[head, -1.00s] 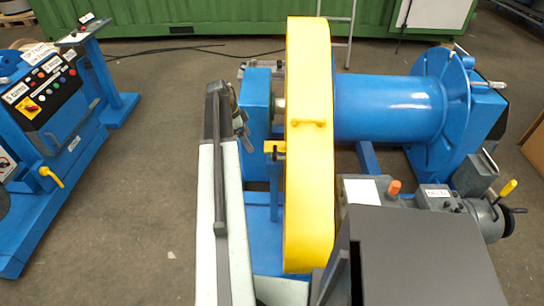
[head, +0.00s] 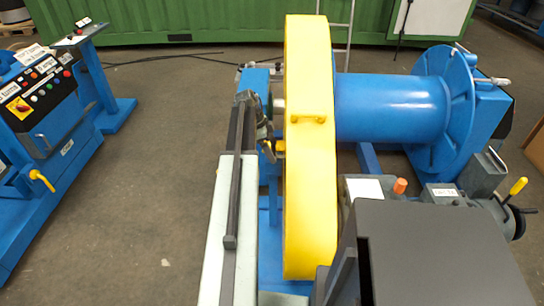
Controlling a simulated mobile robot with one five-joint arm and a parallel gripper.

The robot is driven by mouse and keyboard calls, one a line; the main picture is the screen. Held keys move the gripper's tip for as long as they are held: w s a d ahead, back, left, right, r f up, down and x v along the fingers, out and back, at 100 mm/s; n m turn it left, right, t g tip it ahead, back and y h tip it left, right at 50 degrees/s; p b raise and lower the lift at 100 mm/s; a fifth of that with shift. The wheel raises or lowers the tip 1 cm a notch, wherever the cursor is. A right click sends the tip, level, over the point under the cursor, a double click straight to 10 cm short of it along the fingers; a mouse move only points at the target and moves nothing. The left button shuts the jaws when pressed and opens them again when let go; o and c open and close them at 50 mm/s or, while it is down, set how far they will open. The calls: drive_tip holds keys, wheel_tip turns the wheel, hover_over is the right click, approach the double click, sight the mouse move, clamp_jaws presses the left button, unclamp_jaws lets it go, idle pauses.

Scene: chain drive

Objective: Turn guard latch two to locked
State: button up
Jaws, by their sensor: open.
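The tall yellow chain guard (head: 310,200) stands upright in the middle of the head view. A small yellow latch piece (head: 279,148) sticks out from its left side, partly hidden by my gripper. I cannot read a number on it or tell its locked position. My gripper (head: 268,147), at the far end of my pale arm, is at the left of this latch piece. Its fingers are small and dark in the picture, and it is open. I cannot tell whether they touch the latch. A yellow handle (head: 308,119) sits on the guard's face.
A blue drum (head: 390,108) with a round flange (head: 445,110) lies behind the guard to the right. A grey unit with an orange knob (head: 400,186) stands at the right. A blue control console (head: 45,150) is at the left, with bare floor (head: 160,150) between.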

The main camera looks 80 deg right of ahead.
drive_tip(key=c, duration=1.2)
drive_tip(key=shift+a, duration=0.25)
drive_tip(key=shift+c, duration=0.8)
drive_tip(key=shift+d, duration=0.1)
drive_tip(key=shift+n, duration=0.3)
drive_tip(key=n+h, duration=0.1)
drive_tip(key=n, duration=0.2)
drive_tip(key=shift+s+n+t+h, duration=0.1)
drive_tip(key=shift+n+t+h, duration=0.55)
drive_tip(key=shift+n, duration=1.15)
